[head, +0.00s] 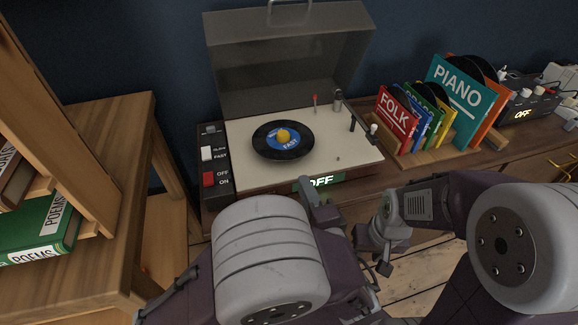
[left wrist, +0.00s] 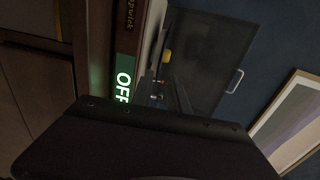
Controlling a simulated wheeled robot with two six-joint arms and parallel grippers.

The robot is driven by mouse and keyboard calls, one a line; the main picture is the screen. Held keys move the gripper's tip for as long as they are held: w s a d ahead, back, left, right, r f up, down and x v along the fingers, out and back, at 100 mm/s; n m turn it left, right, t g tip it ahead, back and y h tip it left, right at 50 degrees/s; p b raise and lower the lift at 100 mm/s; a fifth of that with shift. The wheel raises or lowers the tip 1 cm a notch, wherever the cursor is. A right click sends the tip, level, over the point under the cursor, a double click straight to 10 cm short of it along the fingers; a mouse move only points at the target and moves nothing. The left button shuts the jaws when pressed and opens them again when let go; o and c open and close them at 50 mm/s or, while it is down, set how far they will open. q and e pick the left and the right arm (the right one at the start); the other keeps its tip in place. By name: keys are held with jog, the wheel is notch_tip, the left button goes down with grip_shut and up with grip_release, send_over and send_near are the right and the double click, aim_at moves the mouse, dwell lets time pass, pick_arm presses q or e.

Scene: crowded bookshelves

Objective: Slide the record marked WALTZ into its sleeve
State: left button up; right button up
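A black record (head: 262,149) with a blue label lies flat on the turntable (head: 340,153); an orange-yellow knob sits at its centre. The label lettering is too small to read surely, and I cannot make out WALTZ anywhere. Upright sleeves stand in a wooden rack at the right: a red FOLK sleeve (head: 396,121), a teal PIANO sleeve (head: 453,93) and several others, some with black discs showing at the top. My left gripper (head: 318,195) is near the turntable's front edge, its fingers unclear. My right gripper (head: 382,250) is lower, before the cabinet, apparently empty.
The player's grey lid (head: 290,60) is raised. Its OFF display (head: 320,183) also shows in the left wrist view (left wrist: 123,87). Another device (head: 530,108) stands far right.

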aim_at(291, 157)
pick_arm(q)
jog(key=x, duration=0.6)
jog(key=shift+w+a, duration=0.2)
jog(key=shift+w, duration=0.1)
jog(key=shift+b+x, duration=0.45)
jog(key=shift+x, duration=0.65)
jog(key=shift+w+a+f, duration=0.1)
jog(key=shift+w+a, duration=0.05)
jog(key=shift+w, duration=0.35)
grip_shut()
jog(key=shift+r, duration=0.4)
